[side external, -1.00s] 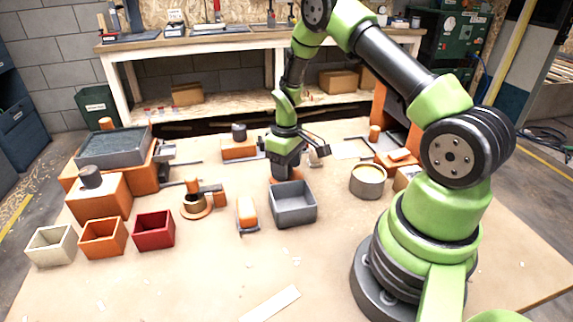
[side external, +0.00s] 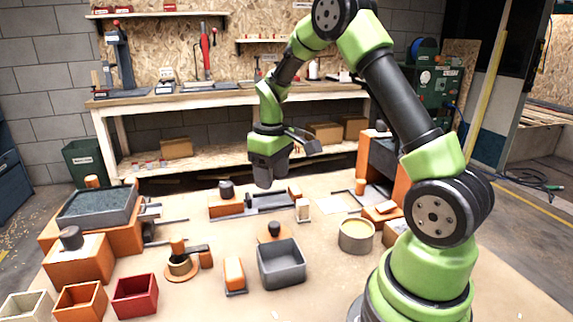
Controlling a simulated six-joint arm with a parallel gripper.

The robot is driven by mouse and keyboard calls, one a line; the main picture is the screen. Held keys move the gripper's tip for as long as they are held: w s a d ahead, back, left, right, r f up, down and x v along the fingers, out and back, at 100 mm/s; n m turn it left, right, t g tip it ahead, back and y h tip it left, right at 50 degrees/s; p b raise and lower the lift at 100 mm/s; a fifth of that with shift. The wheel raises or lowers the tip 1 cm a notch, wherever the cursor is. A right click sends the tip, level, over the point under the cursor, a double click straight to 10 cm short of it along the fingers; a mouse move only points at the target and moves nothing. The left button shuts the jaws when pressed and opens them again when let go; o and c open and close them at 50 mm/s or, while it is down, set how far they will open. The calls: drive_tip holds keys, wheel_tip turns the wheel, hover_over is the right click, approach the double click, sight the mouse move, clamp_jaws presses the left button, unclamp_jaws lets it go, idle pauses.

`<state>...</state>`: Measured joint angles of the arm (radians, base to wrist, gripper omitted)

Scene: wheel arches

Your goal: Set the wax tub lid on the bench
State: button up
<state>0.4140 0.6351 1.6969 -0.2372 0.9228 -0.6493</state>
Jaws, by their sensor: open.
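An orange disc with a dark knob, which looks like the wax tub lid (side external: 273,231), lies flat on the bench (side external: 330,290) just behind the grey open bin, which hides its front edge. The wax tub (side external: 356,236) is a round grey tin to the right, uncovered, with pale yellow wax showing inside. My gripper (side external: 264,184) is open and empty. It points down, above and slightly behind the lid, clear of it.
The grey bin (side external: 282,264) stands in front of the lid, with an orange-topped block (side external: 234,275) to its left. A round orange clamp fixture (side external: 181,265) stands farther left. Three small bins line the front left. The front right of the bench is clear.

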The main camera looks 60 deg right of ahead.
drive_tip(key=s+a+r+m+t, duration=0.1)
drive_tip(key=s+a+r+t, duration=0.1)
drive_tip(key=s+a+r, duration=0.4)
drive_tip(key=s+a+r+m+t, duration=0.2)
drive_tip(key=s+a+r+t, duration=0.15)
drive_tip(key=a+r, duration=0.45)
drive_tip(key=s+a+r+t+y, duration=0.1)
drive_tip(key=s+a+y, duration=0.1)
drive_tip(key=s, duration=0.5)
drive_tip(key=shift+a+r+m, duration=0.2)
drive_tip(key=shift+r+m, duration=0.1)
drive_tip(key=shift+m, duration=0.1)
